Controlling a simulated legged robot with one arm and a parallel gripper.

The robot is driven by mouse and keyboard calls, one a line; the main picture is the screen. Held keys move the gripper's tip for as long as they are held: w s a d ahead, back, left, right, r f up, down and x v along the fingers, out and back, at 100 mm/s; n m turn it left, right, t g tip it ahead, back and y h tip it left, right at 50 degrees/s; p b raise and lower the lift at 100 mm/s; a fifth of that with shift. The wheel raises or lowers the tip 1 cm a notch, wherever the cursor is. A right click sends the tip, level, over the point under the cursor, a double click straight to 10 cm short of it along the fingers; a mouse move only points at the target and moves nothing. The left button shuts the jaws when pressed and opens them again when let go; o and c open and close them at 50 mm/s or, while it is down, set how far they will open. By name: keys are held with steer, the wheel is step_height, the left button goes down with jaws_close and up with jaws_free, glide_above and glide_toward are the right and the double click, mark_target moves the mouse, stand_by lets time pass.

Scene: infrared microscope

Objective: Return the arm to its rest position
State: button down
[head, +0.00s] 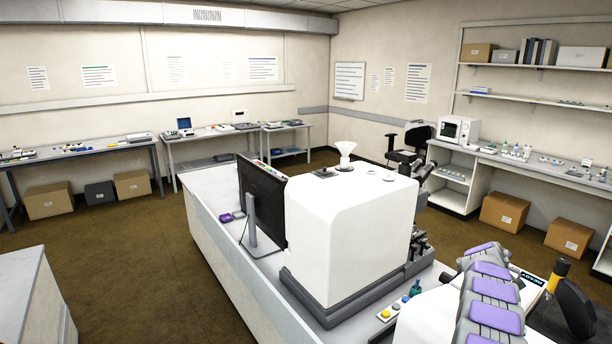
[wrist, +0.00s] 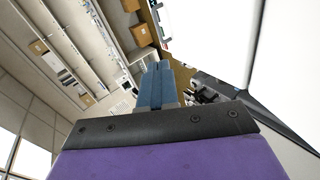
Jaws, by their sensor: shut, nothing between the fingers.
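My arm (head: 490,290), with purple and grey segments, shows at the lower right of the head view, beside the white microscope (head: 345,235). My gripper (wrist: 157,68) shows in the wrist view as two blue fingers closed together beyond a dark plate and a purple link. Nothing is seen between the fingers. I cannot make out the fingers in the head view. The wrist view is steeply tilted, with a large white surface close along its right side.
The microscope stands on a long white bench (head: 205,195) with a dark monitor (head: 262,205) and purple items (head: 232,215). A yellow-and-black object (head: 557,274) is right of my arm. Side tables and shelves line the walls. The brown floor at left is open.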

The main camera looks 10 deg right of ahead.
steer(key=a+r+m+y+b, duration=0.1)
steer(key=a+r+y, duration=0.1)
steer(key=a, duration=0.8)
steer(key=a+r+y+b, duration=0.1)
steer(key=a+r+y, duration=0.1)
steer(key=a, duration=0.8)
steer(key=s+a+r+m+g+y+b, duration=0.1)
steer(key=s+a, duration=0.4)
steer(key=a, duration=0.4)
steer(key=s+a+r+g+y, duration=0.1)
steer(key=s+a, duration=0.3)
steer(key=a, duration=0.6)
steer(key=s+a+f+g+y+b, duration=0.1)
steer(key=s+a+f, duration=0.1)
steer(key=s+a, duration=0.6)
steer(key=s+a+f+m+g+y+b, duration=0.1)
steer(key=s+a, duration=0.7)
steer(key=s, duration=0.9)
steer(key=s+a+f+g+y, duration=0.2)
steer(key=s+a, duration=0.6)
steer(key=s, duration=0.4)
steer(key=shift+s+f+m+g+b, duration=0.2)
steer(key=shift+f+m+g+b, duration=0.1)
steer(key=shift+f+g+b, duration=0.15)
steer(key=shift+a, duration=0.25)
